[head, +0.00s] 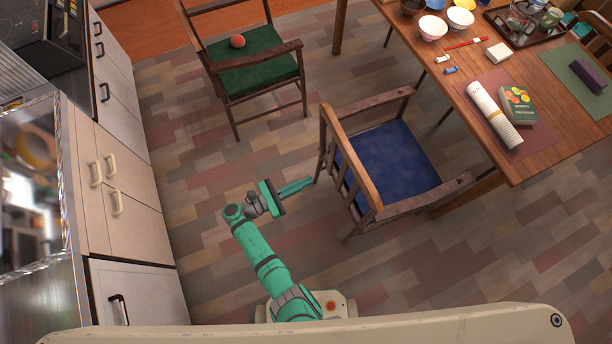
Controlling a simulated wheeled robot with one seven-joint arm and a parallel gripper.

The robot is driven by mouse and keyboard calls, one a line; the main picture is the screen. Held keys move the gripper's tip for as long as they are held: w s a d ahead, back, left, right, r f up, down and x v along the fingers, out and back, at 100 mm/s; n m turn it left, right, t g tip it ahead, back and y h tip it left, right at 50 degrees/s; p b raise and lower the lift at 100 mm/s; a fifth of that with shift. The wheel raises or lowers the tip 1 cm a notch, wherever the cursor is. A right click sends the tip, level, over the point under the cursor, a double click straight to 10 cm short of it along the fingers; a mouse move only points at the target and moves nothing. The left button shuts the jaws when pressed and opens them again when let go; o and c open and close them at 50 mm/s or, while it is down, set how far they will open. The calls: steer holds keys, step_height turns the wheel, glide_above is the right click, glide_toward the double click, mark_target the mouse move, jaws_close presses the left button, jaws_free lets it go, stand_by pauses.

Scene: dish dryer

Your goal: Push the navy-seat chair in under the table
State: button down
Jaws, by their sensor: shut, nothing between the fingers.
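The navy-seat chair (391,160) stands on the floor right of centre. It is a wooden armchair with its slatted back toward my gripper and its seat facing the table. The wooden table (538,157) fills the upper right. The chair's far side is close to the table's near left edge, and most of the seat is out in the open. My gripper (311,181) is shut and empty, just left of the chair's back. Its fingers point at the backrest; I cannot tell whether the tips touch it.
A green-seat chair (256,74) with a red ball (237,41) on it stands at the upper left. Cabinets (118,183) line the left side. The table holds a rolled paper (494,115), a book (518,104), bowls and a tray. The floor (190,170) left of my gripper is clear.

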mark_target(342, 165)
steer(key=x, duration=1.1)
steer(key=shift+d, duration=0.2)
steer(key=shift+w, duration=0.1)
